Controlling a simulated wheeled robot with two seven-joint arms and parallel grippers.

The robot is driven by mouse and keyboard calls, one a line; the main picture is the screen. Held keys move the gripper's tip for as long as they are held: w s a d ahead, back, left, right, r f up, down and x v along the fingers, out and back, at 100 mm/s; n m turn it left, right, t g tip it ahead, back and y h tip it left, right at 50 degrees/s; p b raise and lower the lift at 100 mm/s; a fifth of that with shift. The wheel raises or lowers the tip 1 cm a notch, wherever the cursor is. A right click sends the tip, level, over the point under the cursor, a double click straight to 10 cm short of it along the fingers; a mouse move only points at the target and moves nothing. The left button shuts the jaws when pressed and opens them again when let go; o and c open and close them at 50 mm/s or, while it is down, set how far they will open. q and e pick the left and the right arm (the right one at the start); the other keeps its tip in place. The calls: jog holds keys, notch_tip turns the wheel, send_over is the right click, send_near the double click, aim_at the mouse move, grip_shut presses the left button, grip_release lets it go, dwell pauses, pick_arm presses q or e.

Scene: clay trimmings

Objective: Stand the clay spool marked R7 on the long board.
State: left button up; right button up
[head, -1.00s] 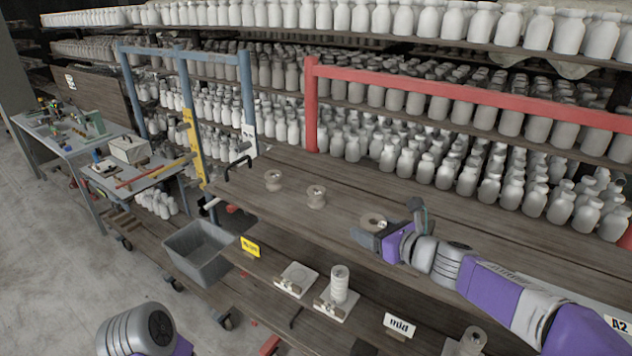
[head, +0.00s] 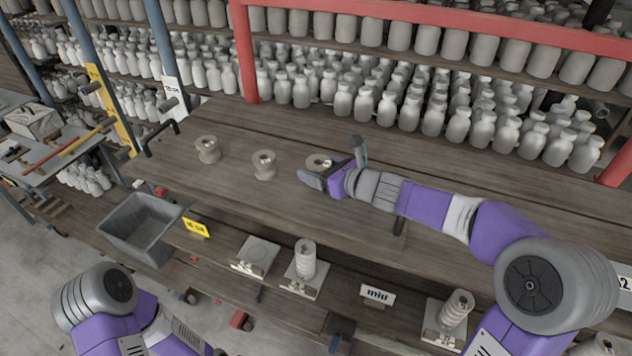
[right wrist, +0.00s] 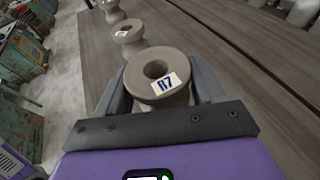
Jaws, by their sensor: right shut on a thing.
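My right gripper (head: 322,170) is shut on a grey-brown clay spool (head: 318,161). In the right wrist view the spool (right wrist: 157,72) is upright between the fingers (right wrist: 160,88), and its top label reads R7. It appears raised a little above the long plank surface (head: 330,205); its foot is hidden by the gripper. Two similar spools stand left of it on the planks, a middle one (head: 264,165) and a far-left one (head: 207,149); their labels are not legible. My left arm is at the lower left; a dark part at the bottom edge may be its gripper (head: 338,338).
A lower shelf holds a flat white block (head: 255,252), two ribbed pieces on stands (head: 305,262) (head: 455,310) and a "mid" sign (head: 378,294). A grey bin (head: 142,228) and a yellow sign (head: 196,227) are at left. A red rail (head: 420,30) and crowded bottles stand behind.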

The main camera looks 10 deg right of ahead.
notch_tip(320, 180, down, 3)
jog(key=shift+w+f+b, duration=0.1)
jog(key=shift+b, duration=0.45)
jog(key=o, duration=1.2)
jog(key=shift+f, duration=0.1)
